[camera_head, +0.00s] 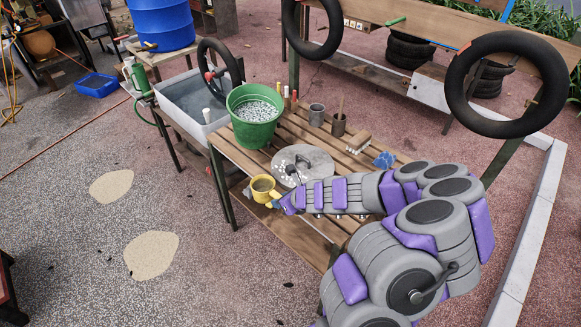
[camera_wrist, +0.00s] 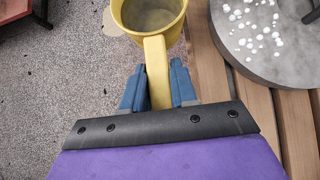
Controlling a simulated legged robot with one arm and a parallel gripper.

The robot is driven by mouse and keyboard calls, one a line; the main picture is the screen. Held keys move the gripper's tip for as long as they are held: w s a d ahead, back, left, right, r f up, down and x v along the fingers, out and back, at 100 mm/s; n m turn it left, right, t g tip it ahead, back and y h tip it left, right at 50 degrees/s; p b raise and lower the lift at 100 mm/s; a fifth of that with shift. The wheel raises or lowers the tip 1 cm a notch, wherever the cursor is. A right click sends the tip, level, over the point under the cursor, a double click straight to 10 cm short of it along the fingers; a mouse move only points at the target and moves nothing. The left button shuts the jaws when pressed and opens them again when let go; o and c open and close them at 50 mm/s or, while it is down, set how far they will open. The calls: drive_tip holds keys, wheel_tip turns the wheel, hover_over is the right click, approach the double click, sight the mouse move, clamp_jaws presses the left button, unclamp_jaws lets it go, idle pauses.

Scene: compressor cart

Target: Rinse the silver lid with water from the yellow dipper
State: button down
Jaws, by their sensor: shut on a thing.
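The yellow dipper (camera_head: 262,187) is at the front left edge of the slatted wooden table, in my gripper (camera_head: 279,202). In the wrist view, my gripper (camera_wrist: 158,88) has its two blue fingers on either side of the handle of the dipper (camera_wrist: 150,14). The cup is upright, and its inside looks murky, perhaps with water. The silver lid (camera_head: 302,165) lies flat on the slats just behind and right of the dipper, with a dark knob. White spots dot the lid's face (camera_wrist: 262,42). My gripper is beside the lid, apart from it.
A green bucket (camera_head: 254,130) of white bits stands behind the lid. A water-filled basin (camera_head: 196,95) is at the back left. Metal cups (camera_head: 317,115), a wooden brush (camera_head: 358,143) and a blue cloth (camera_head: 384,160) sit behind right. Open ground lies left of the table.

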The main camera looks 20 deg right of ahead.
drive_tip(key=shift+w+d+r, duration=0.2)
drive_tip(key=shift+d+r, duration=0.05)
drive_tip(key=shift+d, duration=0.15)
drive_tip(key=shift+w+d+r+m+y+p, duration=0.1)
drive_tip(key=shift+d+r+m+y+p, duration=0.25)
drive_tip(key=shift+p, duration=0.85)
drive_tip(key=shift+w+d+r+m+y+p, duration=0.15)
drive_tip(key=shift+d+y+p, duration=0.3)
drive_tip(key=shift+p, duration=0.75)
drive_tip(key=shift+g+y+p, duration=0.3)
drive_tip(key=shift+p, duration=0.15)
drive_tip(key=shift+d+p, duration=0.15)
drive_tip(key=shift+p, duration=0.2)
drive_tip(key=shift+w+d+r+m+p, duration=0.15)
drive_tip(key=shift+d+m+p, duration=0.15)
drive_tip(key=shift+p, duration=0.3)
drive_tip(key=shift+a+y+p, duration=0.2)
drive_tip(key=shift+y+p, duration=0.1)
drive_tip(key=shift+y, duration=0.1)
drive_tip(key=shift+d, duration=0.1)
